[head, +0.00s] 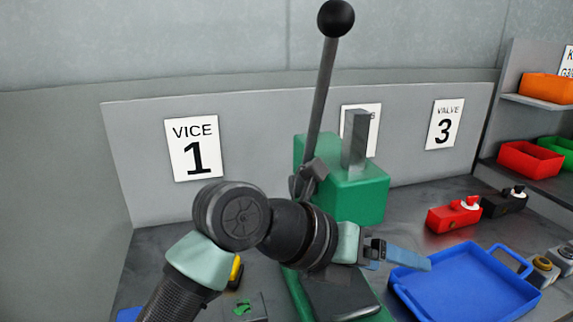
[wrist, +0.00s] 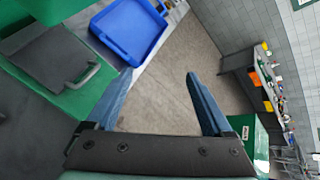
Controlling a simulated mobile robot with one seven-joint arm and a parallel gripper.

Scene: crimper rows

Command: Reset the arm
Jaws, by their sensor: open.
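My gripper (head: 412,259) is at the lower middle of the head view, its blue fingers pointing right towards the near left part of the blue tray (head: 462,290). In the wrist view my gripper (wrist: 160,74) is open, with its two blue fingers spread apart and nothing between them. My arm runs up from the bottom of the head view and bends in front of the green machine (head: 362,195), hiding part of it. The machine's long lever (head: 322,95) stands almost upright, with a black ball on top.
The blue tray also shows in the wrist view (wrist: 128,28) and looks empty. Right of the machine stand a red device (head: 455,215) and a black device (head: 503,203). Orange (head: 546,88), red (head: 530,160) and green bins sit on the right shelves. The wrist view shows open floor (wrist: 190,60).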

